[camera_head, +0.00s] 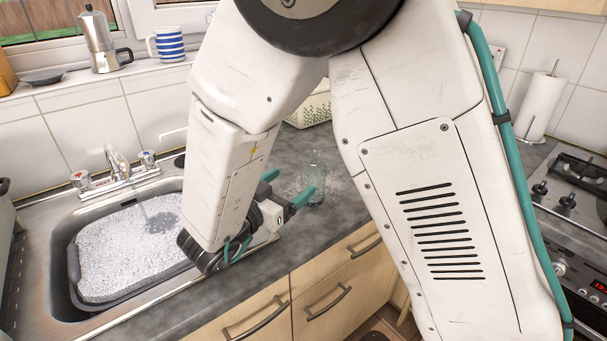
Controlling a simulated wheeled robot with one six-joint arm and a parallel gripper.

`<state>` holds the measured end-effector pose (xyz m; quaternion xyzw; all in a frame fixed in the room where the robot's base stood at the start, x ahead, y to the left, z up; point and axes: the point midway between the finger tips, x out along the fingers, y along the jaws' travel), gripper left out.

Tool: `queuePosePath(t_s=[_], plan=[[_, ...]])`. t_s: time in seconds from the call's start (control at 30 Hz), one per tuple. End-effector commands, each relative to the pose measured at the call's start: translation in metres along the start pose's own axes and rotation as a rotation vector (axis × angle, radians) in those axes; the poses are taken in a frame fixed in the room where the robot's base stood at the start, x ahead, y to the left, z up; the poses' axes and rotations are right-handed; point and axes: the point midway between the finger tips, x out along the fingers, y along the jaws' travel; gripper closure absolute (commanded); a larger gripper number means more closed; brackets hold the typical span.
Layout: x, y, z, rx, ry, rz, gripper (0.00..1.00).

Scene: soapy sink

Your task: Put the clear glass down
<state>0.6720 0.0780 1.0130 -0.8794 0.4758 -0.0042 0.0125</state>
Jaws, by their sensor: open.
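The clear glass (314,172) stands upright on the dark grey worktop (345,207), to the right of the sink. My gripper (287,186) is open, with its teal fingers pointing right toward the glass. The tip of the nearer finger overlaps the glass's lower left side in the picture. I cannot tell whether it touches the glass. My arm hides part of the worktop behind the gripper.
The sink (62,243) at left holds a grey basin of foamy water, with a tap (120,170) behind it. A patterned container (311,108) stands behind the glass. A paper towel roll (543,106) and a hob (578,178) are at right. The worktop's front edge is close.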

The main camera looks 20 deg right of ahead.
Motion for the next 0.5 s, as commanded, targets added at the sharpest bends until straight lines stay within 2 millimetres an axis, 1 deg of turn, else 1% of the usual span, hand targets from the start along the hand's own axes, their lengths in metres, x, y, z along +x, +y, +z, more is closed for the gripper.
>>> queuePosePath(t_s=[0.03, 0.1, 0.2, 0.4, 0.5], plan=[[-0.010, -0.001, 0.001, -0.001, -0.002, -0.004, 0.19], [-0.019, -0.001, 0.000, -0.001, 0.000, -0.003, 0.19], [-0.028, 0.000, 0.000, 0.000, 0.000, -0.001, 0.19], [-0.032, 0.000, -0.001, 0.002, 0.000, 0.001, 0.19], [-0.028, -0.003, -0.002, 0.017, -0.018, -0.014, 0.19]])
